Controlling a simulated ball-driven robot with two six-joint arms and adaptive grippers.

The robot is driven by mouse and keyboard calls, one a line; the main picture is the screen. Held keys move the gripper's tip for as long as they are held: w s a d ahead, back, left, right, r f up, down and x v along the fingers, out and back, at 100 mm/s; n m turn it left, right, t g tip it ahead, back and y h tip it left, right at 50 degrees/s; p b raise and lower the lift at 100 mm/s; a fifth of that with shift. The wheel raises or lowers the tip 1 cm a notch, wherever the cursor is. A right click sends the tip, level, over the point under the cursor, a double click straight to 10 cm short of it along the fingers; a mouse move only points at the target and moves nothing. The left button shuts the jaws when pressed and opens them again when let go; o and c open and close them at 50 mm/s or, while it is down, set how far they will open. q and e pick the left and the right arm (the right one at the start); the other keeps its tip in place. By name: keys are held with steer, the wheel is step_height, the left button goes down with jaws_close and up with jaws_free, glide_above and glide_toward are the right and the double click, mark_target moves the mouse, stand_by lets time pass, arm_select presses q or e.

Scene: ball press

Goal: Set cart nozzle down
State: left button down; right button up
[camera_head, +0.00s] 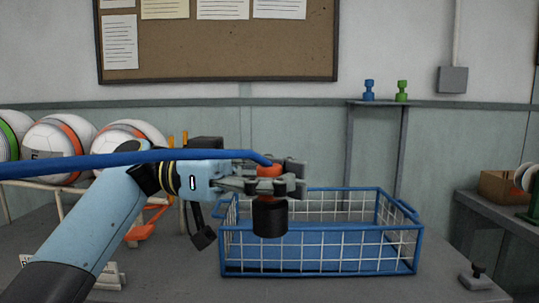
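The nozzle (270,218) has an orange upper part and a wide black cylindrical lower part. My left gripper (283,181) is shut around its orange upper part and holds it upright, black end down. A blue hose (95,160) runs from the left edge across my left arm to the nozzle's top. The nozzle shows in front of the left part of a blue wire basket (320,270). I cannot tell whether it is over the basket or nearer to me. My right gripper is not in view.
Several balls (60,148) sit on a rack at the left. An orange bracket (148,220) is partly hidden behind my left arm. A narrow stand (377,103) with blue and green pieces is behind the basket. A side bench (500,212) with a cardboard box is at right.

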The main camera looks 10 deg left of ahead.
arm_select(q)
steer(key=s+a+f+n+t, duration=0.1)
steer(key=s+a+f, duration=0.1)
steer(key=f, duration=0.6)
steer(key=s+a+f+n+t, duration=0.1)
steer(key=s+a+f+t, duration=0.15)
steer(key=f, duration=0.55)
steer(key=s+a+f+n+t, duration=0.1)
steer(key=s+a+f, duration=0.15)
steer(key=f, duration=0.55)
steer(key=w+a+r+n+t+y, duration=0.3)
steer(key=r+t, duration=0.3)
steer(key=r, duration=0.3)
steer(key=w+a+r+n+t+y, duration=0.2)
steer(key=r+n+t+y, duration=0.3)
steer(key=r, duration=0.4)
steer(key=shift+w+a+n+t+y, duration=0.4)
steer(key=shift+a+n+y, duration=0.2)
steer(key=shift+n, duration=0.1)
steer(key=shift+d, duration=0.15)
